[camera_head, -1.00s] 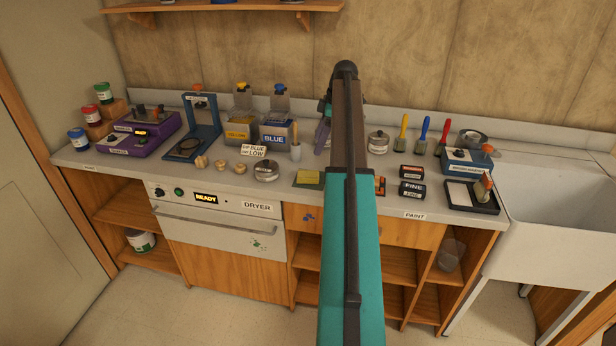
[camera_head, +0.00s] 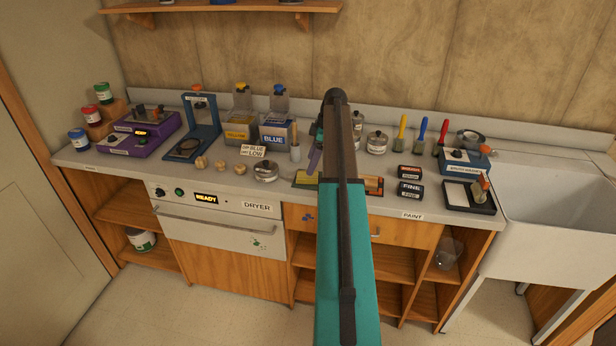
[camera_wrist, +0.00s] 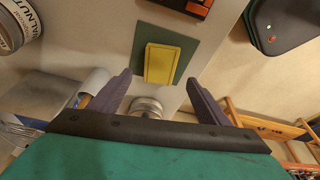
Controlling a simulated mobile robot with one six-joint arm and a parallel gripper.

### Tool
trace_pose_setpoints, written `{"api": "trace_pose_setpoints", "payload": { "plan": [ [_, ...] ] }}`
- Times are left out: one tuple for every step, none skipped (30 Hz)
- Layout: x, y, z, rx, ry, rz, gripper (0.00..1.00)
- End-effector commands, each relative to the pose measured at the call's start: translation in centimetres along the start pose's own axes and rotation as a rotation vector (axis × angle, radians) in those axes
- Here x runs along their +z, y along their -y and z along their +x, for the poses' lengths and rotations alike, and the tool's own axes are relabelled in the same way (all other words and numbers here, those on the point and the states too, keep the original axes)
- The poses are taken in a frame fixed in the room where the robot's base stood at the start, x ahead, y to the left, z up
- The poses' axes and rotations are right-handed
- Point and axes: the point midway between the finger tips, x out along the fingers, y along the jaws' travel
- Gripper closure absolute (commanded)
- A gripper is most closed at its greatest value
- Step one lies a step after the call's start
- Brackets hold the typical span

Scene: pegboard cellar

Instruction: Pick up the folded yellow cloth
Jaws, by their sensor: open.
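The folded yellow cloth (camera_wrist: 171,64) lies flat on a dark green mat (camera_wrist: 146,42), seen clearly in the wrist view. In the head view, the cloth (camera_head: 306,179) shows on the counter just left of my arm, which partly covers that spot. My gripper (camera_wrist: 160,76) is open and empty, with one purple finger to each side. In the wrist view, the cloth appears between and beyond the fingertips, with no visible contact. In the head view, most of my gripper (camera_head: 315,157) is hidden behind the arm.
A round metal-lidded jar (camera_wrist: 146,106) shows between the fingers in the wrist view. Black boxes (camera_head: 410,189) and a paint tray (camera_head: 470,197) lie to the right. The counter front edge is close.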

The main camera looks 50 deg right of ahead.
Motion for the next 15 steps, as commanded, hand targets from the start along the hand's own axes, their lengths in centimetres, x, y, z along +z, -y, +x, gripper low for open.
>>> {"api": "trace_pose_setpoints", "payload": {
  "plan": [
    [-0.01,0.01,0.14,0.000,0.000,0.000,0.30],
    [0.00,0.00,0.20,0.001,0.000,0.000,0.30],
    [0.01,-0.01,0.25,0.001,0.000,0.000,0.30],
    [0.02,-0.02,0.26,0.001,0.000,0.000,0.30],
    [0.02,-0.03,0.26,0.001,0.000,0.000,0.30],
    [0.03,-0.02,0.26,0.001,0.000,0.000,0.30],
    [0.04,-0.03,0.26,0.001,0.000,0.000,0.30],
    [0.05,-0.03,0.25,0.001,0.000,0.000,0.30],
    [0.05,-0.03,0.25,0.001,0.000,0.000,0.30],
    [0.06,-0.03,0.25,0.001,0.000,0.001,0.30],
    [0.06,-0.03,0.25,0.001,0.000,0.001,0.30],
    [0.07,-0.02,0.26,0.001,0.000,0.001,0.30],
    [0.08,-0.02,0.30,0.001,0.000,0.001,0.30],
    [0.09,-0.02,0.35,0.001,0.000,0.001,0.30],
    [0.10,-0.01,0.45,0.001,0.000,0.001,0.30]
  ]
}}
